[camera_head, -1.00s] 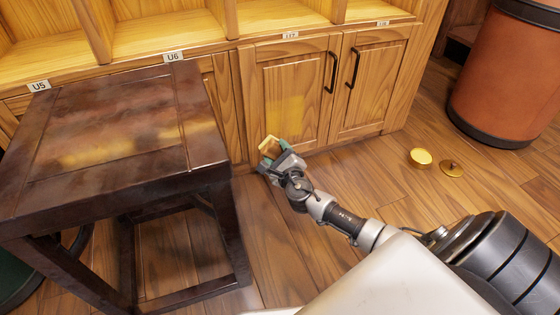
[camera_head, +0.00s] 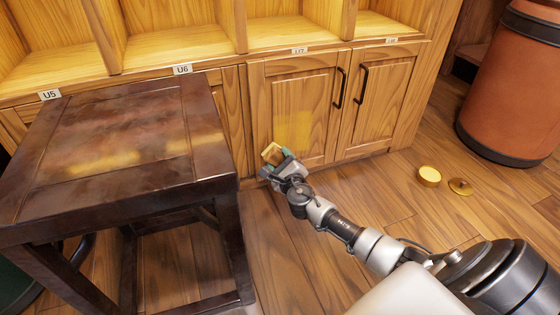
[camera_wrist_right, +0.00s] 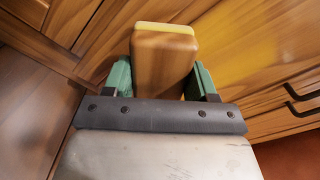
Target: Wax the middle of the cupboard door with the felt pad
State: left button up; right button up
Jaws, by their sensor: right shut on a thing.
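The cupboard door (camera_head: 309,120) is a wooden panelled door with a black handle, and it is closed. A yellowish patch (camera_head: 293,122) shows on its middle panel. My right gripper (camera_head: 273,161) is low in front of the door, near its lower left. It is shut on the felt pad (camera_head: 270,152), a wooden block with a yellow face. In the right wrist view the pad (camera_wrist_right: 163,62) sits between the green fingers, its yellow face pointing away from the gripper. Whether the pad touches the door I cannot tell. My left gripper is out of view.
A dark wooden stool (camera_head: 120,130) stands close to the left of the arm. A round golden tin (camera_head: 429,176) and its lid (camera_head: 461,186) lie on the floor at the right. A brown barrel-like bin (camera_head: 515,85) stands at the far right. Open shelves (camera_head: 285,30) are above the doors.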

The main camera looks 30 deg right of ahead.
jog(key=shift+x, duration=1.05)
